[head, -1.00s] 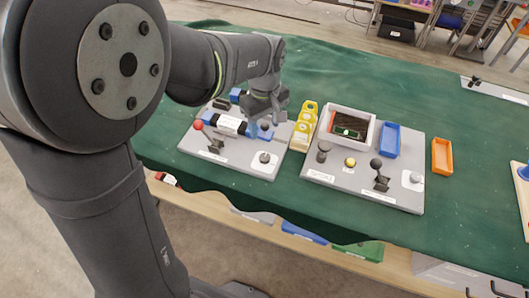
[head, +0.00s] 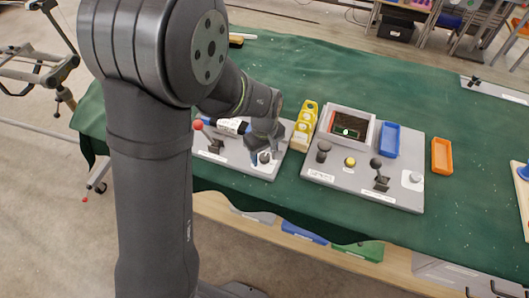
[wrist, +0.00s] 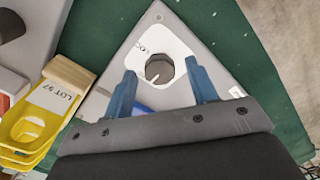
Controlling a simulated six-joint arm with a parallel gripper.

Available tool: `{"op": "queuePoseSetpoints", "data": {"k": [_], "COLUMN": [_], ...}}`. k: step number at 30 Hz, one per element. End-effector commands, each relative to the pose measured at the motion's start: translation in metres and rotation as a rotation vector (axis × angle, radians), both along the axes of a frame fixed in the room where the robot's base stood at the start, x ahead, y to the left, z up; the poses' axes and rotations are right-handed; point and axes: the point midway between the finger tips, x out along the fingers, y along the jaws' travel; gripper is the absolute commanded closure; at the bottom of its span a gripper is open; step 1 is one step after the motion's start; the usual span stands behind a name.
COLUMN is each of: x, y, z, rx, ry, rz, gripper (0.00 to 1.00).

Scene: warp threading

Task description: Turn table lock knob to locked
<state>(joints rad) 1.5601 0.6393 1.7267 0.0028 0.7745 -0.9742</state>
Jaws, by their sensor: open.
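A grey knob (wrist: 159,70) on a white label plate (wrist: 155,45) sits near the corner of the left grey board in the wrist view. In the head view the knob (head: 264,157) is at the board's front right, partly hidden by my gripper. My gripper (wrist: 163,84) is open, with its blue fingers on either side of the knob in the picture. I cannot tell how far above the knob the fingertips are. The plate's lettering is only partly visible, and the knob's pointing direction is unclear.
Yellow stacked bins (head: 304,127) stand just right of the left board. The right board (head: 330,178) holds a black-knobbed lever (head: 377,165), a box (head: 350,123) and a blue tray (head: 390,139). A red-knobbed lever (head: 198,125) stands left of my gripper. Green cloth lies around the boards.

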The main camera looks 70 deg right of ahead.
Motion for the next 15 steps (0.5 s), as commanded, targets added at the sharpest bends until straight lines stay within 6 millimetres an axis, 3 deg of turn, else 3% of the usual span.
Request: {"op": "queuePoseSetpoints", "data": {"k": [2,9,15], "x": [0.0,0.0,0.0], "y": [0.0,0.0,0.0001], "z": [0.0001,0.0003,0.0003], "rx": [0.0,0.0,0.0], "ry": [0.0,0.0,0.0], "rz": [0.0,0.0,-0.01], "gripper": [0.47,0.92,0.92]}}
